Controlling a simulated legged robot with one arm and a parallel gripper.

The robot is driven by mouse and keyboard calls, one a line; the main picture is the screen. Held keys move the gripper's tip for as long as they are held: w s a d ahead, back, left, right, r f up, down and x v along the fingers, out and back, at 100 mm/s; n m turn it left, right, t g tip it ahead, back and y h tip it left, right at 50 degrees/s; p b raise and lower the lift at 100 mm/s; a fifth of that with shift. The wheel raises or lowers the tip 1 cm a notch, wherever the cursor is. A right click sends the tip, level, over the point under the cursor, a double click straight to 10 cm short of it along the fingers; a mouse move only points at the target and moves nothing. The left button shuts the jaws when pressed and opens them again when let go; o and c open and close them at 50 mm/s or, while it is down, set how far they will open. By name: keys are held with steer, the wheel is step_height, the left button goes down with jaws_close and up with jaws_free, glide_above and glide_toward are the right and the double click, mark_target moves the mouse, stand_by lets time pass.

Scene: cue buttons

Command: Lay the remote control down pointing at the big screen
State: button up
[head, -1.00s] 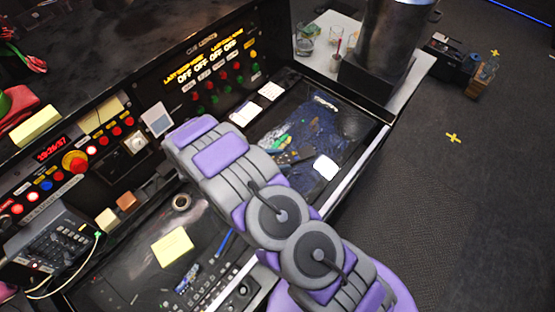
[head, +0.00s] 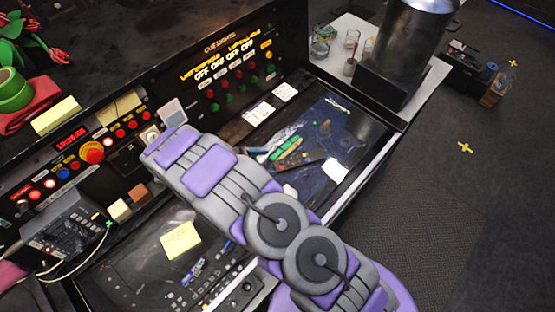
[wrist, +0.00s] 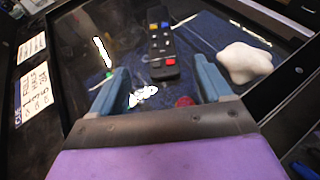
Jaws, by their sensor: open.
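The remote control (wrist: 162,50) is a black bar with blue, yellow, white and red buttons. It lies on a dark glossy panel with a blue area, and it also shows in the head view (head: 293,158). In the wrist view my gripper (wrist: 160,80) is open, with its two blue-grey fingers apart and nothing held between them. The remote lies ahead of the fingertips, roughly in line with the gap. I cannot tell which surface is the big screen; the glossy panel (head: 350,115) looks like a large display.
A white lumpy object (wrist: 245,62) lies right of the remote. A small red object (wrist: 184,101) is near the fingers. Cue cards (wrist: 33,90) are at the left. A button console (head: 225,75) rises behind the panel.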

steer(key=shift+v, duration=1.6)
steer(key=shift+d, duration=0.1)
steer(key=s+d+r+m+g+y, duration=0.2)
steer(key=d+r+m+g, duration=0.3)
steer(key=d+r, duration=0.45)
steer(key=s+d+r+m+g+y, duration=0.25)
steer(key=d+r+m, duration=0.35)
steer(key=d+r, duration=0.3)
steer(key=s+d+r+m+y, duration=0.2)
steer(key=s+m, duration=0.2)
steer(key=s, duration=0.3)
steer(key=s+d+r+m+y, duration=0.2)
steer(key=s+d+m+y, duration=0.1)
steer(key=s, duration=0.4)
steer(key=s+d+r+m+y, duration=0.2)
steer(key=s+r+m, duration=0.1)
steer(key=s, duration=0.5)
steer(key=shift+m+y, duration=0.35)
steer(key=shift+m, duration=0.55)
